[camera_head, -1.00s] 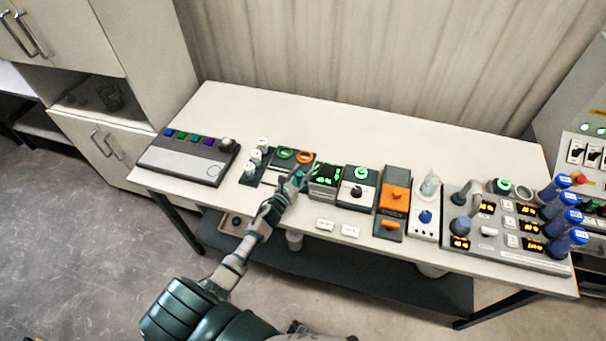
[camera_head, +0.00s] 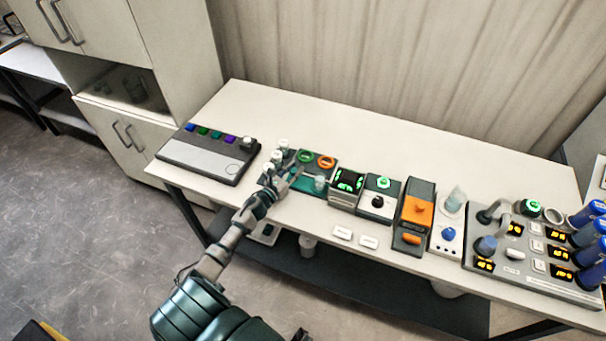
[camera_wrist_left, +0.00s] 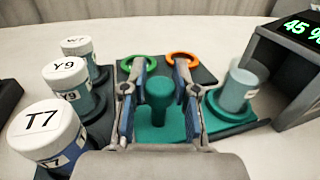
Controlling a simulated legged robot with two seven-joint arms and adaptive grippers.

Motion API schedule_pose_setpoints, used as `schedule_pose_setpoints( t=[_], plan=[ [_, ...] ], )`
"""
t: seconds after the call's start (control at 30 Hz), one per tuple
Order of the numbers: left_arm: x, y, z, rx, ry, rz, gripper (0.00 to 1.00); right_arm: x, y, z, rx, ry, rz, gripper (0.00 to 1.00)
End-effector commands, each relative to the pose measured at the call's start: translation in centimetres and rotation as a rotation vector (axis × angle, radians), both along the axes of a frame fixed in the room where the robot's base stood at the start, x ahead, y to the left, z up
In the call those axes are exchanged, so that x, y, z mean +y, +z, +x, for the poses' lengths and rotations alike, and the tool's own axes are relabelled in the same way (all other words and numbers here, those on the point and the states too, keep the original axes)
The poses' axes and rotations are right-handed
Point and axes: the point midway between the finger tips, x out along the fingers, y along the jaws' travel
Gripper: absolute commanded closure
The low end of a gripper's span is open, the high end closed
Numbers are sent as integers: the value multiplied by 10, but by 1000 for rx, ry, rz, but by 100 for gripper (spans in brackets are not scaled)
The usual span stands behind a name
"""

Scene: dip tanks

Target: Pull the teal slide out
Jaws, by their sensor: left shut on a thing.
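The teal slide (camera_wrist_left: 175,132) is a flat teal plate with an upright teal knob (camera_wrist_left: 158,95), in a dark panel (camera_wrist_left: 204,75) behind my left gripper's fingers. The slide also shows in the head view (camera_head: 304,185), just right of my left gripper (camera_head: 288,180). In the left wrist view my left gripper (camera_wrist_left: 157,98) has one finger on each side of the knob and is shut on it. My right gripper is not in view.
Capped vials (camera_wrist_left: 48,135) stand close on the left. A translucent teal jar (camera_wrist_left: 240,88) stands close on the right, beside a display box (camera_wrist_left: 290,70). A green ring (camera_wrist_left: 138,63) and an orange ring (camera_wrist_left: 184,58) lie behind the knob.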

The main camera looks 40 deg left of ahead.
Motion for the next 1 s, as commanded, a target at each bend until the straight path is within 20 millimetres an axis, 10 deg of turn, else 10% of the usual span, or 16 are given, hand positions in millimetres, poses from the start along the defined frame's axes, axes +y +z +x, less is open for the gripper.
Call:
schedule_pose_setpoints(
  t=[0.17,0.2,0.3,0.67,1.0],
  plan=[
    [6,-7,-3,17,20,4,100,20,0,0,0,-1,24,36],
    [6,-7,-3,18,20,5,66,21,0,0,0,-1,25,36],
    [5,-6,-3,16,19,5,45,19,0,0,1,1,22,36],
    [3,-3,-6,9,13,4,45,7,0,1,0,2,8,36],
    [5,-5,-74,13,15,4,45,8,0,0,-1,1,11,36]
  ],
)
